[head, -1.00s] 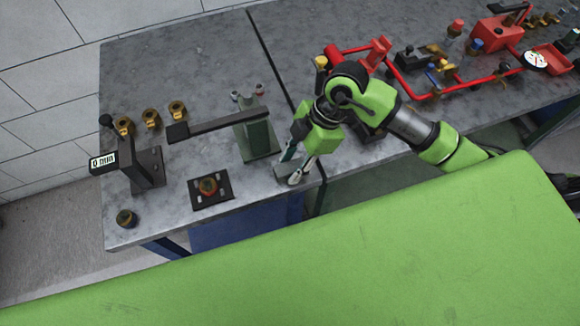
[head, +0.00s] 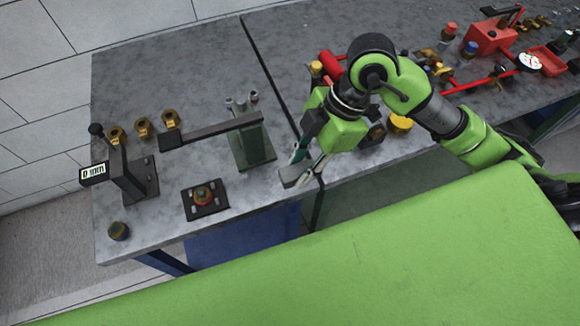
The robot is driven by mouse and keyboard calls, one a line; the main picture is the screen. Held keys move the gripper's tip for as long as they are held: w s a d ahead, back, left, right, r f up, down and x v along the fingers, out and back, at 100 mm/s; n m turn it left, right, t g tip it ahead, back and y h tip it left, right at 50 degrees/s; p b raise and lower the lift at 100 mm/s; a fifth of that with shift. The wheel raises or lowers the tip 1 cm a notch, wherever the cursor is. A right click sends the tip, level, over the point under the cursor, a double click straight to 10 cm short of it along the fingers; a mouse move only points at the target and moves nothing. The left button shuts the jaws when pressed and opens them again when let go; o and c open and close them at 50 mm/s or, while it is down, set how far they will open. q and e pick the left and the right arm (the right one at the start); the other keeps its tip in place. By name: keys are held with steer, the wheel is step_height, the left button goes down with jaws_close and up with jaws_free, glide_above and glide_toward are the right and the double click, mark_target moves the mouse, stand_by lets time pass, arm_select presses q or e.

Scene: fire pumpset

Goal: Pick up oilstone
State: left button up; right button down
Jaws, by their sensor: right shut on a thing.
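The oilstone (head: 291,177) is a small grey block at the front edge of the grey bench top, right of the dark green stand. My right gripper (head: 306,172) reaches down to it from the upper right and is shut on it. The fingers hide part of the block. I cannot tell whether the oilstone still touches the bench. My left gripper is not in view.
A dark green stand (head: 252,147) with a long bar is just left of the gripper. A black plate with a round part (head: 204,197), a gauge with a display (head: 93,173) and brass fittings (head: 143,126) stand farther left. Red pipework (head: 478,84) lies right.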

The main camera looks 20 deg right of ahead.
mark_target(316, 178)
steer(key=s, duration=0.1)
steer(key=s+d+r, duration=0.1)
steer(key=s+r+b, duration=0.1)
steer(key=s, duration=0.1)
steer(key=shift+d, duration=0.2)
steer(key=s+d+r+p, duration=0.1)
steer(key=s+r+p, duration=0.2)
steer(key=p, duration=0.8)
steer(key=shift+s+d, duration=0.25)
steer(key=shift+s, duration=0.95)
steer(key=shift+f, duration=0.1)
